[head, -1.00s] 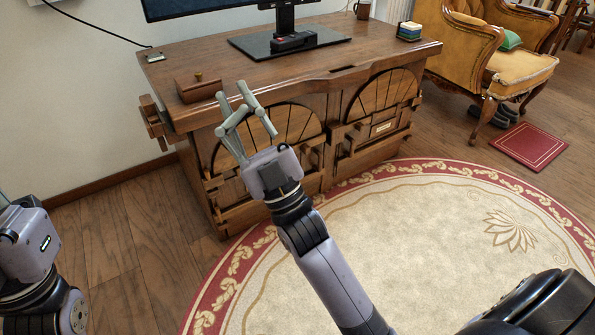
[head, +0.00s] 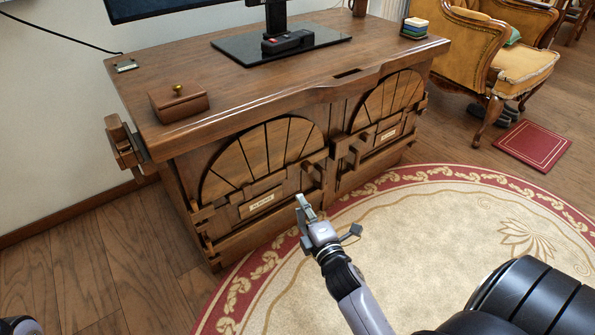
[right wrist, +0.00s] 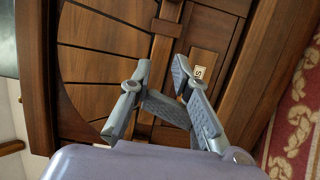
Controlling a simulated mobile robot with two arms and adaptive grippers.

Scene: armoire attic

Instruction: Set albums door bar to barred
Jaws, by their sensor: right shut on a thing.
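The albums door (head: 250,165) is the left arched door of the wooden cabinet and bears a small label (head: 262,201). The label shows partly in the right wrist view (right wrist: 198,72). The albums door bar (head: 312,172) is a wooden piece at the door's right side; in the right wrist view a wooden bar (right wrist: 163,40) runs up between the fingers. My right gripper (head: 303,204) is at this bar, shut on it, and its fingers also show in the right wrist view (right wrist: 162,75). The exact contact is partly hidden. My left gripper is out of view.
A second arched door (head: 388,105) with its own bar is on the right. A small wooden box (head: 179,102) and a monitor stand (head: 280,45) are on the cabinet top. An armchair (head: 495,60) stands at right.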

